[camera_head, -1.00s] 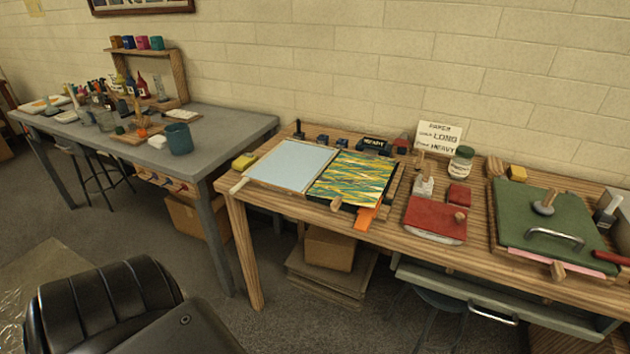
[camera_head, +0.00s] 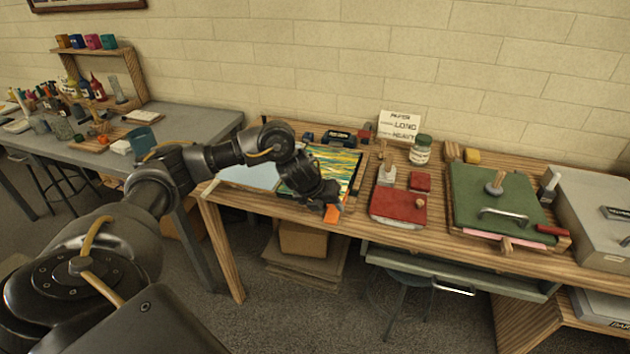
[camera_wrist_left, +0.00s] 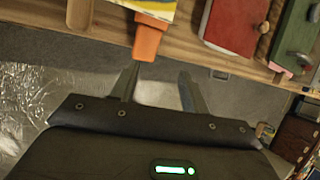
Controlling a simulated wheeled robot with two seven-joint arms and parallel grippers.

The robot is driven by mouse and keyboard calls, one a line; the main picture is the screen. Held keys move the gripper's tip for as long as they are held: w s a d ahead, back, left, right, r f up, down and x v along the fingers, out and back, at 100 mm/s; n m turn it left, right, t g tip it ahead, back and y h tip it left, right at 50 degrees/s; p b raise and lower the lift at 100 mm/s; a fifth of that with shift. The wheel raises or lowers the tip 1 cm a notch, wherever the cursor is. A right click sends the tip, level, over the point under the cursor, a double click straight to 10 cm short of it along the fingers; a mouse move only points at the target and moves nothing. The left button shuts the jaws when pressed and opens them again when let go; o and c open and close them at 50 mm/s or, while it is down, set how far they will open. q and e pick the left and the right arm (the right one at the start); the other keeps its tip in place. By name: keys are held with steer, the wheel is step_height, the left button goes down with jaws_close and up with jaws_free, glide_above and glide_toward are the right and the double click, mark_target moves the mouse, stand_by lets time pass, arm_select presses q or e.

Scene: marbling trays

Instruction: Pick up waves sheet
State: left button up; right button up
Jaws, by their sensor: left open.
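The waves sheet (camera_head: 345,163), patterned in green, yellow and white, lies on the wooden table, partly hidden behind my left arm. Its near edge (camera_wrist_left: 160,7) shows at the top of the left wrist view. An orange piece (camera_head: 333,212) sticks out past the table's front edge below the sheet; it also shows in the left wrist view (camera_wrist_left: 148,40). My left gripper (camera_head: 326,198) is at the sheet's near edge in the head view. In the wrist view its fingers (camera_wrist_left: 158,88) are apart with nothing between them, just short of the orange piece. My right gripper is not in view.
A pale blue sheet (camera_head: 250,176) lies left of the waves sheet. A red block (camera_head: 398,208) and a green board with a metal handle (camera_head: 490,195) lie to the right. A sign (camera_head: 400,124) and a jar (camera_head: 420,150) stand behind. Floor is open in front.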

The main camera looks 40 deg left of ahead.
arm_select(q)
steer(key=s+a+r+m+g+y, duration=0.1)
steer(key=a+r, duration=0.2)
steer(key=a, duration=0.2)
steer(key=s+a+r+y, duration=0.1)
steer(key=a+r, duration=0.2)
steer(key=a, duration=0.2)
steer(key=b+x, duration=0.2)
steer(key=x, duration=0.4)
steer(key=b+x, duration=0.1)
steer(key=x, duration=0.4)
steer(key=shift+f, duration=0.1)
steer(key=shift+c, duration=0.2)
